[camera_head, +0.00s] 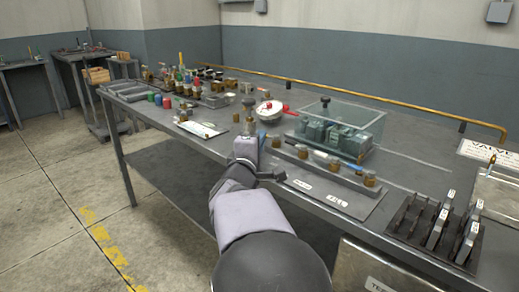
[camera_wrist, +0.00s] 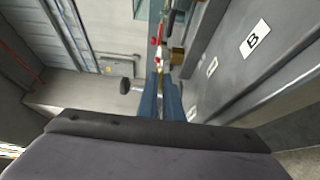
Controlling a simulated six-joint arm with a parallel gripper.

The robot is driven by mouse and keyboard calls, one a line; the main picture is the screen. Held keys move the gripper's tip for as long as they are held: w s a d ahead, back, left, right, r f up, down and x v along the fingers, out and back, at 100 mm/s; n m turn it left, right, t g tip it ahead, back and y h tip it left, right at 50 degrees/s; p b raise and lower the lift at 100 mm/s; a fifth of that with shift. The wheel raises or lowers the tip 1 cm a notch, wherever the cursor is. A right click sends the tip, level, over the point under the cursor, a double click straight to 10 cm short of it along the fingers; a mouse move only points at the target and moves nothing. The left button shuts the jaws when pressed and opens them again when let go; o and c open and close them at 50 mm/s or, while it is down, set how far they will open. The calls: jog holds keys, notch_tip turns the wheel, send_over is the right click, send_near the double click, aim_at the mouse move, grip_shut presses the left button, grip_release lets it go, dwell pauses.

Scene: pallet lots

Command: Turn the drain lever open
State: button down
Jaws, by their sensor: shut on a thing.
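My gripper (camera_head: 262,140) is at the left end of the valve manifold (camera_head: 325,166), a grey bar with brass fittings along the bench. In the wrist view its two blue fingers (camera_wrist: 160,100) are close together around a thin part, which I take to be the drain lever. The fingers hide most of it, so its angle cannot be told. Beyond the fingertips are a brass fitting (camera_wrist: 177,57) and small red parts (camera_wrist: 155,41). A blue lever (camera_head: 355,168) sits further right on the manifold, apart from my gripper.
A clear box (camera_head: 340,118) with green blocks stands just behind the manifold. A round white gauge (camera_head: 268,106) and red handle are behind my gripper. A dark rack (camera_head: 408,220) stands at the right. Bottles and jars crowd the far left; a yellow pipe (camera_head: 400,100) runs along the back.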

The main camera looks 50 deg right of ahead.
dwell(0.4)
jog(key=c, duration=2.2)
grip_release()
jog(key=shift+s+a, duration=0.1)
jog(key=shift+a, duration=0.1)
jog(key=shift+v, duration=3.5)
